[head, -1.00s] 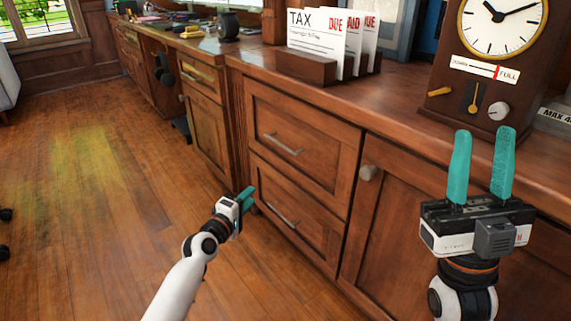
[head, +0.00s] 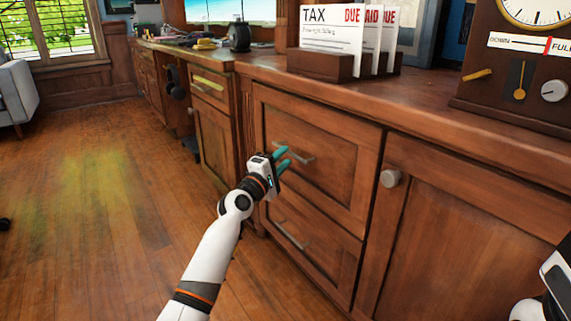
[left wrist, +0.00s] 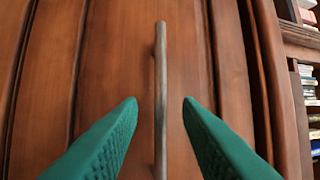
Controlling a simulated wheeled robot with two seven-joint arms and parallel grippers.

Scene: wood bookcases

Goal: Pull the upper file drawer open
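The upper file drawer (head: 325,165) is a wood front in the cabinet and looks shut. Its metal bar handle (head: 302,156) is partly hidden by my left gripper. My left gripper (head: 284,158), with teal fingers, is at the handle. In the left wrist view the handle (left wrist: 160,100) runs upright between the two open fingertips (left wrist: 160,105), with a gap on each side. The lower drawer (head: 310,240) below also looks shut, with its own handle (head: 289,234). Of my right arm only a part shows at the right edge of the head view; its fingers are out of view.
The counter (head: 400,105) holds a letter rack with TAX papers (head: 332,40) and a clock box (head: 525,70). A cabinet door with a round knob (head: 390,178) is right of the drawers.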

